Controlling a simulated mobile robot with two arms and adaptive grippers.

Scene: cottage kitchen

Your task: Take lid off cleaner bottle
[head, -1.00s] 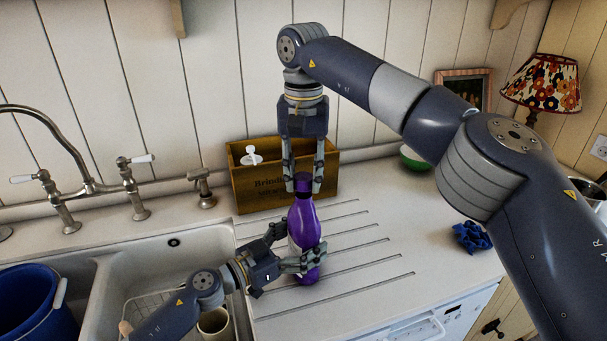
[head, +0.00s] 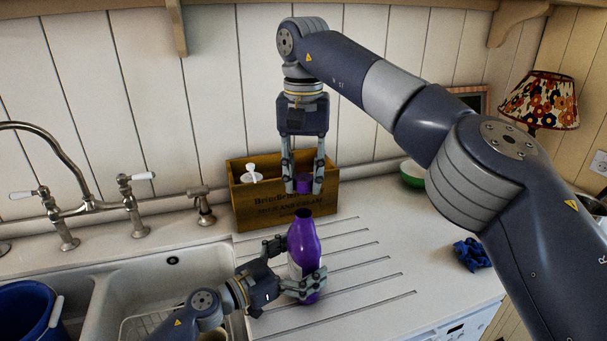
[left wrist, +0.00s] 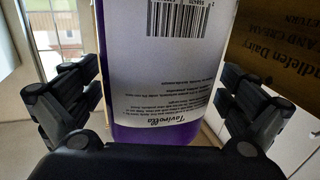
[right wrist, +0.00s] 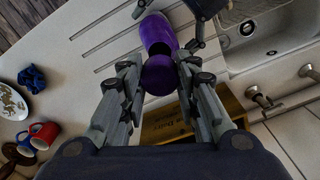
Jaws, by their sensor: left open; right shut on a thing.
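The purple cleaner bottle (head: 303,248) stands upright on the ridged draining board, its dark neck uncovered. Its label with a barcode fills the left wrist view (left wrist: 165,80). My left gripper (head: 289,268) is around the bottle's body with its fingers open, one on each side. The purple lid (head: 304,184) is apart from the bottle, a little above the neck. My right gripper (head: 303,188) points down and is shut on the lid. The right wrist view shows the lid (right wrist: 160,75) between the fingertips, with the bottle (right wrist: 157,35) beyond it.
A wooden crate (head: 250,207) stands behind the bottle against the wall. The sink (head: 150,280) and tap are to the left, with a blue bucket (head: 25,305). A blue cloth (head: 471,253) lies to the right.

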